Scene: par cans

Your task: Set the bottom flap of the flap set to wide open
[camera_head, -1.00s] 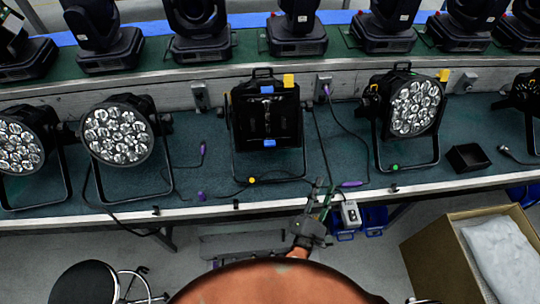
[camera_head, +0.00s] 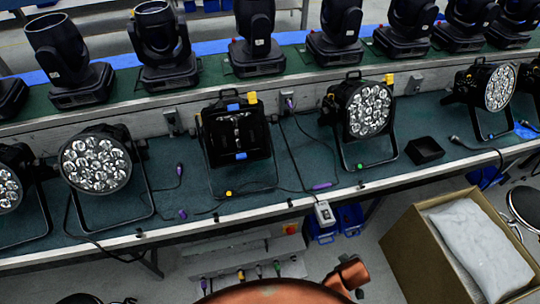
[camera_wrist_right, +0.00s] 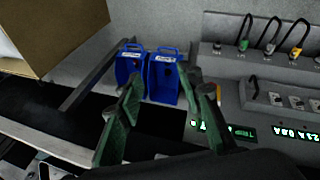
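The flap set (camera_head: 236,135) is a square black frame on the front of a par can standing in the middle of the bench in the head view. Its bottom flap carries a blue tab (camera_head: 240,156); another blue tab marks the top edge and a yellow one the top right corner. The flap's exact angle is hard to tell. My right gripper (camera_wrist_right: 165,122) shows in the right wrist view with its two green fingers apart and nothing between them. It is away from the flap set, which that view does not show. My left gripper is not in view.
Par cans with round lamp faces (camera_head: 96,164) (camera_head: 369,110) stand either side. Cables and a small black tray (camera_head: 425,150) lie on the bench (camera_head: 300,165). Below it are blue bins (camera_wrist_right: 164,75) and a panel with plugs (camera_wrist_right: 280,75). An open cardboard box (camera_head: 425,245) stands at right.

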